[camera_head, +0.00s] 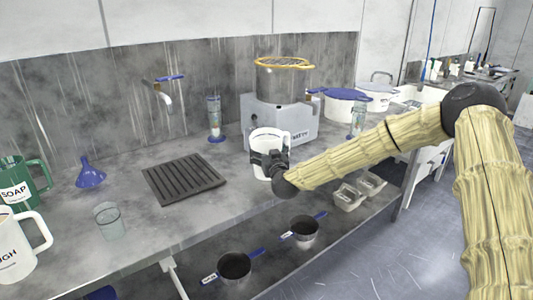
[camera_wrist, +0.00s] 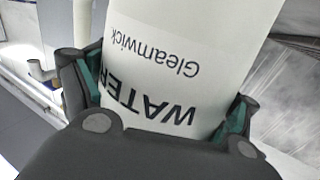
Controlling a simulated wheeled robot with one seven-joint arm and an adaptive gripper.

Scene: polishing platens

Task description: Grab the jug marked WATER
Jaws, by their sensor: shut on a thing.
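The jug marked WATER (camera_wrist: 190,75) is white and fills the middle of the wrist view, its label upside down there and also reading "Gleamwick". In the head view the white jug (camera_head: 265,139) is at the front edge of the counter, in front of the grey machine. My gripper (camera_wrist: 165,120) is shut around the jug, with a teal-padded finger on each side of it. In the head view my gripper (camera_head: 270,163) covers part of the jug's lower body. I cannot tell whether the jug's base touches the counter.
A grey machine (camera_head: 283,115) with a yellow-rimmed drum stands close behind the jug. A black slatted mat (camera_head: 184,179) lies to the left. A green SOAP jug (camera_head: 22,187), a blue funnel (camera_head: 89,174) and a glass beaker (camera_head: 110,222) stand further left. Saucepans (camera_head: 235,266) sit on the lower shelf.

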